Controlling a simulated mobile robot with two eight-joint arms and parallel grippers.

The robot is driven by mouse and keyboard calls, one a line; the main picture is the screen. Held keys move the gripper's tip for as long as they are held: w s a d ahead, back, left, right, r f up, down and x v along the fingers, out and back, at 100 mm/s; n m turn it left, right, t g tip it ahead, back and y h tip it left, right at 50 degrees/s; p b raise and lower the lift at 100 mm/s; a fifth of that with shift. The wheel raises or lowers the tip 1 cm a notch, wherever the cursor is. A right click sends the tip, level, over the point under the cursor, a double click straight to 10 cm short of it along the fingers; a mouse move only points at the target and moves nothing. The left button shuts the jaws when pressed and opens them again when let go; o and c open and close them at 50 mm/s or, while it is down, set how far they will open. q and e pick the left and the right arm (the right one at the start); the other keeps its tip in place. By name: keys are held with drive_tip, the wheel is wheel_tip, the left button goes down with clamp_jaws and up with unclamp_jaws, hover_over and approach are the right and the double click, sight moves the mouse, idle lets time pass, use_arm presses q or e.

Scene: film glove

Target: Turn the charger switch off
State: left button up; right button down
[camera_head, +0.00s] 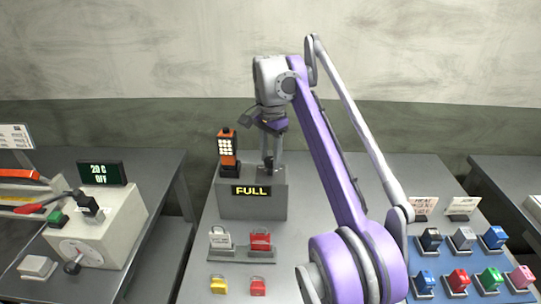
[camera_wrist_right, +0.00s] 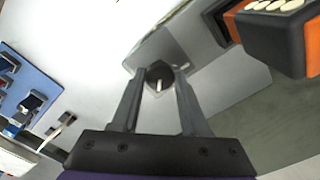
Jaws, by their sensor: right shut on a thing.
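The charger is a grey box (camera_head: 235,205) on the middle table, with a lit display reading FULL on its front. An orange and black handheld device (camera_head: 227,150) with pale keys stands upright on its left part. My right gripper (camera_head: 268,168) points down at the charger's right part, beside the device. In the right wrist view its fingers are shut on a dark round switch knob (camera_wrist_right: 160,72) with a white mark. In the head view the gripper hides the switch. My left gripper is not in view.
Left of it is a beige box (camera_head: 115,225) with a display reading 20 C OFF.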

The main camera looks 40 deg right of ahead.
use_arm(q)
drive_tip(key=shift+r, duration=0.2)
use_arm(e)
drive_tip(key=n+p, duration=0.1)
drive_tip(key=n, duration=0.1)
drive_tip(key=n+p, duration=0.1)
drive_tip(key=p, duration=0.1)
drive_tip(key=shift+r+n, duration=0.2)
drive_tip(key=shift+n, duration=0.2)
drive_tip(key=n+p, duration=0.2)
drive_tip(key=n, duration=0.2)
drive_tip(key=shift+n, duration=0.3)
drive_tip(key=n+p, duration=0.1)
drive_tip(key=n, duration=0.3)
drive_tip(key=shift+p, duration=0.4)
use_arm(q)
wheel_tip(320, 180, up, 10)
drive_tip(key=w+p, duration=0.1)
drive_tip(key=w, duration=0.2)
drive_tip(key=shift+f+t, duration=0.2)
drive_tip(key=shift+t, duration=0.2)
use_arm(e)
drive_tip(key=shift+f+n, duration=0.1)
drive_tip(key=shift+n, duration=2.7)
drive_tip(key=shift+c, duration=2.1)
unclamp_jaws()
